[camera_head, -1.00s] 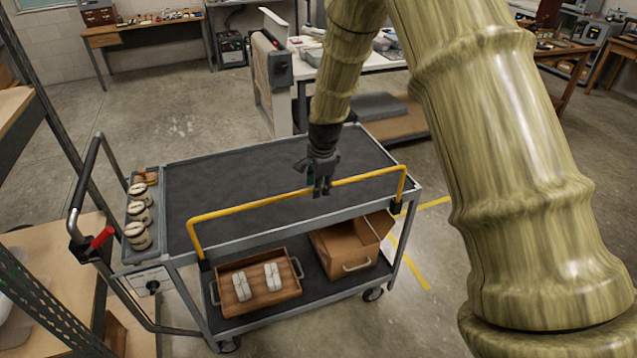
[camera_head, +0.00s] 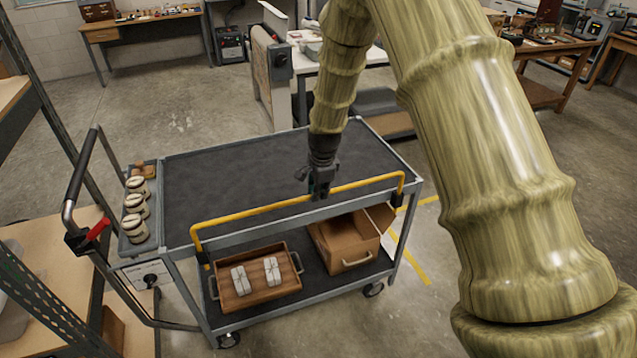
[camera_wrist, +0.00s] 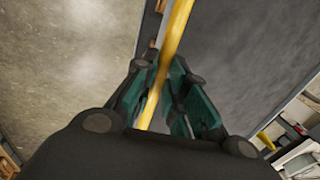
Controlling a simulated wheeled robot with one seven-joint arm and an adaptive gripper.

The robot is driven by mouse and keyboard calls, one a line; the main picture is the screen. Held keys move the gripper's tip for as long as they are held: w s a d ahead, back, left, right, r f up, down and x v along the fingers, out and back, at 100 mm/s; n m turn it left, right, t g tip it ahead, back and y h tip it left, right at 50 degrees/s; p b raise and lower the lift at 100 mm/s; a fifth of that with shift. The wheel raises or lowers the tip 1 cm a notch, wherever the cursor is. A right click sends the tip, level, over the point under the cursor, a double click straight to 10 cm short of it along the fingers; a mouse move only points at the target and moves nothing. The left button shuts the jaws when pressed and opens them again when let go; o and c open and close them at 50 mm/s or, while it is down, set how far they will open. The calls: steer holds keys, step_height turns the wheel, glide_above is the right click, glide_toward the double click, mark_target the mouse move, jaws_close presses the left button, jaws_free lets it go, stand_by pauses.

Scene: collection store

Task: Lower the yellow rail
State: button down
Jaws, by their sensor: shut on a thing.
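The yellow rail (camera_head: 252,212) stands raised along the near long edge of the grey cart's dark top (camera_head: 230,178), its two ends bent down to the cart's frame. My gripper (camera_head: 319,193) is shut on the rail, right of its middle. In the wrist view the rail (camera_wrist: 176,32) runs down between the green-lined fingers (camera_wrist: 166,95). The fingertips cover a short stretch of the rail in the head view.
The cart's lower shelf holds a wooden tray (camera_head: 226,297) with white bundles and a cardboard box (camera_head: 336,262). Several pale round objects (camera_head: 135,204) stand in a side tray by the red-levered handle (camera_head: 99,228). The cart top is clear.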

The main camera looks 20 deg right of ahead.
mark_target(318, 211)
step_height(318, 211, down, 8)
steer(key=b, duration=0.2)
steer(key=shift+f+b, duration=0.15)
steer(key=shift+b, duration=0.2)
steer(key=shift+s, duration=0.1)
steer(key=c, duration=1.5)
jaws_free()
steer(key=shift+f, duration=0.15)
steer(key=shift+o, duration=0.2)
steer(key=shift+r, duration=0.2)
step_height(318, 211, up, 11)
steer(key=s, duration=0.2)
steer(key=shift+r, duration=0.2)
steer(key=shift+s, duration=0.1)
